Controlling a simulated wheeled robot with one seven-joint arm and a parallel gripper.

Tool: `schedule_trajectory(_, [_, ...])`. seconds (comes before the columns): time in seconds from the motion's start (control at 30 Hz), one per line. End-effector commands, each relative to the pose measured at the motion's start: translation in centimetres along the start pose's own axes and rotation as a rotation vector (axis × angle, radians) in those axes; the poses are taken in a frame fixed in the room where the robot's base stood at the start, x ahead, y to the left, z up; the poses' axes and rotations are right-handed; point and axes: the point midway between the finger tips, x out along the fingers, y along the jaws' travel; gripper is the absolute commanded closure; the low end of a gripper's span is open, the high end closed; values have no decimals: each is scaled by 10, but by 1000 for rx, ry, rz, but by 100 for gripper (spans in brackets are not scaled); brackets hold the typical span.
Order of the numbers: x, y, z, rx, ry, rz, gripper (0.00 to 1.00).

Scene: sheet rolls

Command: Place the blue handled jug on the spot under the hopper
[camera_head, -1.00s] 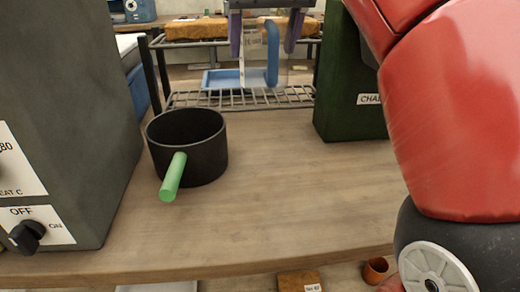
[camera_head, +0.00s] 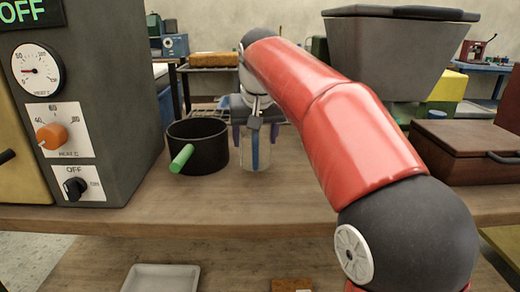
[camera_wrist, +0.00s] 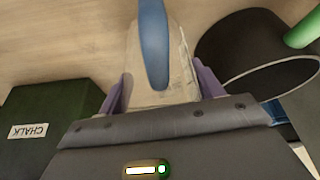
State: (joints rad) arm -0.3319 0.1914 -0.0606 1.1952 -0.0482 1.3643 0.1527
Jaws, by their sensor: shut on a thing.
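The jug is clear with a blue handle; it shows in the head view (camera_head: 247,158) and in the wrist view (camera_wrist: 178,62). My gripper (camera_head: 256,132) is shut on the jug, with its purple fingers on either side (camera_wrist: 160,88). The blue handle (camera_wrist: 154,45) faces the head camera. The jug looks upright; I cannot tell how far it is above the table. A large grey tapered hopper (camera_head: 385,58) with a dark lid stands at the back right. The spot under it is not visible; my red arm blocks part of that area.
A black pot (camera_head: 207,153) with a green handle stands just left of the jug. A grey control cabinet (camera_head: 115,110) is at the left, a brown chest (camera_head: 455,152) at the right. A dark green chalk box (camera_wrist: 60,112) shows in the wrist view. The table front (camera_head: 250,205) is clear.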

Motion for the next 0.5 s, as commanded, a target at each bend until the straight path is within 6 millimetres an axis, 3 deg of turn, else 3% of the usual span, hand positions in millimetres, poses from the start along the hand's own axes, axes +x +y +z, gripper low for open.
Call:
schedule_trajectory(0.03, [15, -1, 5, -1, -2, 0, 59])
schedule_trajectory(0.07, [17, -2, 6, -1, -2, 0, 59])
schedule_trajectory(0.47, [18, -2, 6, 0, -2, 0, 59])
schedule_trajectory(0.5, [18, -2, 6, 0, -3, 0, 31])
